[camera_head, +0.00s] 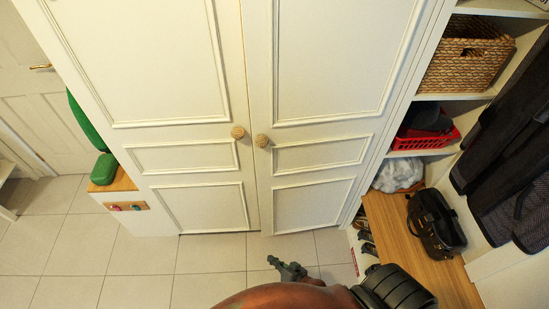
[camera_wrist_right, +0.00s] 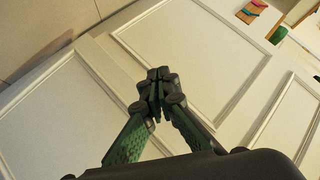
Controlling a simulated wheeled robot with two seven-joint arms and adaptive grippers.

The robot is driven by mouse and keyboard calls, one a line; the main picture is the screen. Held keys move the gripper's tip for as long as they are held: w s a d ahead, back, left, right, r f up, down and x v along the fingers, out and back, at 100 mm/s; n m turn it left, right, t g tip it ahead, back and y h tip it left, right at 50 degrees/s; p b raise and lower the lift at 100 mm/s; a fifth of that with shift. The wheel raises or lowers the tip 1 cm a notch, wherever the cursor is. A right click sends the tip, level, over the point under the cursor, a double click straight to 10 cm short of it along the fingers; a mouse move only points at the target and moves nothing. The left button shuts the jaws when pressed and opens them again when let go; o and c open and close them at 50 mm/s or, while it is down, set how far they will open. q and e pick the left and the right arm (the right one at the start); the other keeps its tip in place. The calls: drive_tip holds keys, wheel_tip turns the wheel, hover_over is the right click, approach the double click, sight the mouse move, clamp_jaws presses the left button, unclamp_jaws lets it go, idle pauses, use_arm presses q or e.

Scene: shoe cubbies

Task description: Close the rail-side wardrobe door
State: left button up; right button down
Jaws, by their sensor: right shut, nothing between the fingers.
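The wardrobe has two cream panelled doors, the left door (camera_head: 190,158) and the right door (camera_head: 318,155), each with a round woven-looking knob, the left knob (camera_head: 237,132) and the right knob (camera_head: 262,140). Both doors look nearly flush, with a narrow seam between them; I cannot tell whether the right one stands slightly ajar. My right gripper (camera_head: 290,270) is low in front of the right door's bottom edge. In the right wrist view it (camera_wrist_right: 157,82) is shut and empty, with door panels (camera_wrist_right: 190,70) behind it; contact is unclear. My left gripper is out of view.
Right of the wardrobe are shelves with a wicker basket (camera_head: 465,55) and a red basket (camera_head: 425,138), a wooden bench (camera_head: 425,262) with a black bag (camera_head: 435,222), and hanging dark coats (camera_head: 510,150). A green seat (camera_head: 104,168) is at left. Tiled floor (camera_head: 140,260) at the left front is clear.

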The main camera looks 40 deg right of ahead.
drive_tip(key=w+d+r+m+t+h+p, duration=0.1)
drive_tip(key=w+r+m+t+h+p, duration=0.2)
drive_tip(key=r, duration=1.1)
drive_tip(key=w+d+r+m+t+p, duration=0.2)
drive_tip(key=w+r+m+p, duration=0.25)
drive_tip(key=r, duration=0.85)
drive_tip(key=m+h+p, duration=0.7)
drive_tip(key=m+p, duration=0.2)
drive_tip(key=m, duration=0.1)
approach(268, 151)
drive_tip(key=s+a+r, duration=0.4)
drive_tip(key=s, duration=0.2)
drive_tip(key=shift+g, duration=0.3)
drive_tip(key=x, duration=1.4)
drive_tip(key=shift+d, duration=0.1)
